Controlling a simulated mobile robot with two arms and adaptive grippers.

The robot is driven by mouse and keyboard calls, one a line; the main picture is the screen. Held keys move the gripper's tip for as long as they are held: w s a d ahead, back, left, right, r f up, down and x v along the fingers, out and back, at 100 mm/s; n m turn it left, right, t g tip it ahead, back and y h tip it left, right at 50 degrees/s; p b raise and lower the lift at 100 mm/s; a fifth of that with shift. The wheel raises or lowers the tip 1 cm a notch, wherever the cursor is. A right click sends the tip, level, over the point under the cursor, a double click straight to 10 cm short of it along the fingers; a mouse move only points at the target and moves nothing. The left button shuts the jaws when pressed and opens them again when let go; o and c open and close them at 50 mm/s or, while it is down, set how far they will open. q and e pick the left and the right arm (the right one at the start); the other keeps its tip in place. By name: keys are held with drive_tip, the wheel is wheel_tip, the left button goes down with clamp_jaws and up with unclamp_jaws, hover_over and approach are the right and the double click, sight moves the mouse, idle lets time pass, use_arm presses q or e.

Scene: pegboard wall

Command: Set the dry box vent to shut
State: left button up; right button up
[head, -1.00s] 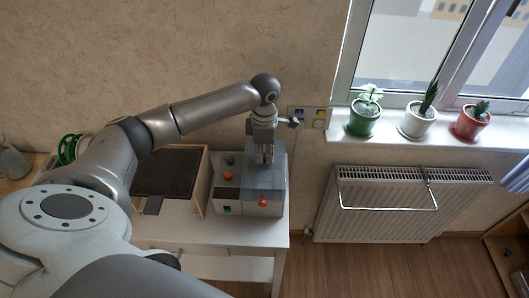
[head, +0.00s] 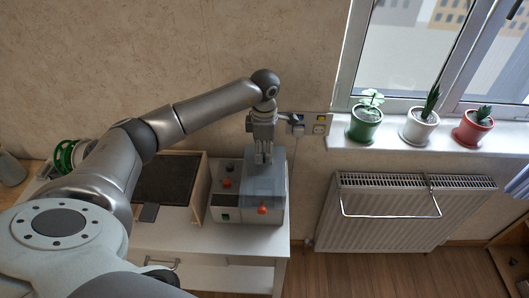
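A grey box with a clear bluish cover (head: 266,178) stands on the white table. A red knob (head: 263,210) is on its front. Left of the cover, its panel carries another red knob (head: 226,183), a dark knob (head: 230,168) and a small green-lit switch (head: 226,217). I cannot tell which part is the vent or how it is set. My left gripper (head: 263,161) points down over the back of the clear cover. Its fingers look close together; whether they are shut or touch the cover is unclear. My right gripper is not in view.
A wooden-sided box with a dark top (head: 166,180) stands left of the grey box. A wall socket plate (head: 309,125) is behind my gripper. A radiator (head: 400,212) and potted plants on the windowsill (head: 385,147) are to the right. A green spool (head: 66,156) is far left.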

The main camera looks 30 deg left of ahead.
sight(264, 155)
use_arm(q)
drive_tip(key=shift+r, duration=0.1)
wheel_tip(264, 155, up, 12)
idle(0.6)
drive_tip(key=shift+f, duration=0.2)
idle(0.3)
